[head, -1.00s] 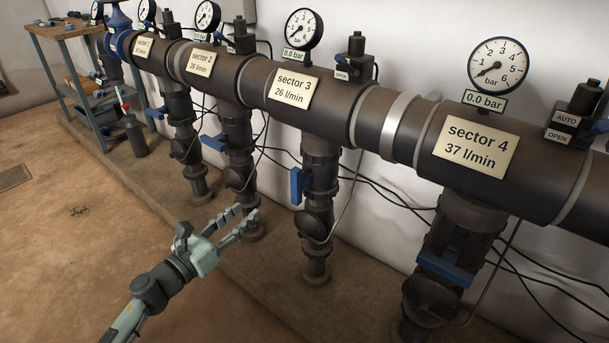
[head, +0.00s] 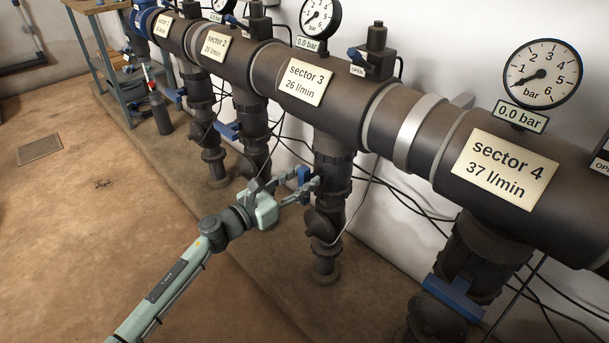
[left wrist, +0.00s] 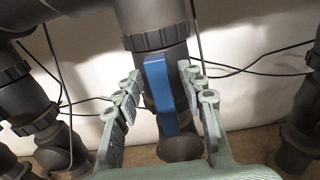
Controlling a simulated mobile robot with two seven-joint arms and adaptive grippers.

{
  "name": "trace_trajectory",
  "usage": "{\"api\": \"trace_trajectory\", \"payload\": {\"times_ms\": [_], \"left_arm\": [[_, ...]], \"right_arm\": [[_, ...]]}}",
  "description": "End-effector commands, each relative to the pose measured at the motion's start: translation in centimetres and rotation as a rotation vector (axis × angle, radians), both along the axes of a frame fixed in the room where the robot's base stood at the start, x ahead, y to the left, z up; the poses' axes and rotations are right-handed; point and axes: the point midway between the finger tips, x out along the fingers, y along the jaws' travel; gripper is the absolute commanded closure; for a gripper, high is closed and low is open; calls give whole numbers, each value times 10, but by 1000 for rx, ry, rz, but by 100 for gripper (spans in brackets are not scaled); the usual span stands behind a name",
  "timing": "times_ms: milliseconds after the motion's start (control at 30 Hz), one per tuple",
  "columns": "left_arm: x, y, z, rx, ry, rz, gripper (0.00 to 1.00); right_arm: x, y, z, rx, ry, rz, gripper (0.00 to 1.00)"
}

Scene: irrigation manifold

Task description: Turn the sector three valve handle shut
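The sector three valve handle (head: 303,177) is a blue bar on the drop pipe below the "sector 3" plate (head: 305,82). In the left wrist view the handle (left wrist: 160,95) stands upright, in line with its dark pipe. My left gripper (head: 307,186) is at the handle. In the left wrist view its fingers (left wrist: 158,76) are spread, one on each side of the handle, with narrow gaps visible. The fingers hide part of the handle in the head view. My right gripper is not in view.
The sector 4 handle (head: 454,298) lies crosswise on its pipe at the right. The sector 2 handle (head: 228,130) is to the left. Thin black cables (head: 395,203) run along the wall behind the pipes.

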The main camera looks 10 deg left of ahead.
Motion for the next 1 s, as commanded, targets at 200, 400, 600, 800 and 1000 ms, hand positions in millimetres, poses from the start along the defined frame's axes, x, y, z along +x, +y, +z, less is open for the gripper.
{"api": "trace_trajectory", "payload": {"times_ms": [200, 400, 600, 800, 1000], "left_arm": [[8, -6, 0, -1, 1, 0, 60], [8, -5, 0, -1, 1, 0, 63], [8, -5, 0, 0, 0, 0, 88], [8, -5, 0, 0, 0, 0, 100], [8, -5, 0, -11, 9, 0, 100]], "right_arm": [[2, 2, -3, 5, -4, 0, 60], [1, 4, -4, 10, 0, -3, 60], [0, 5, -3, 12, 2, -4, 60], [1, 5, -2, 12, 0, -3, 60], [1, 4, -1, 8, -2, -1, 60]]}}
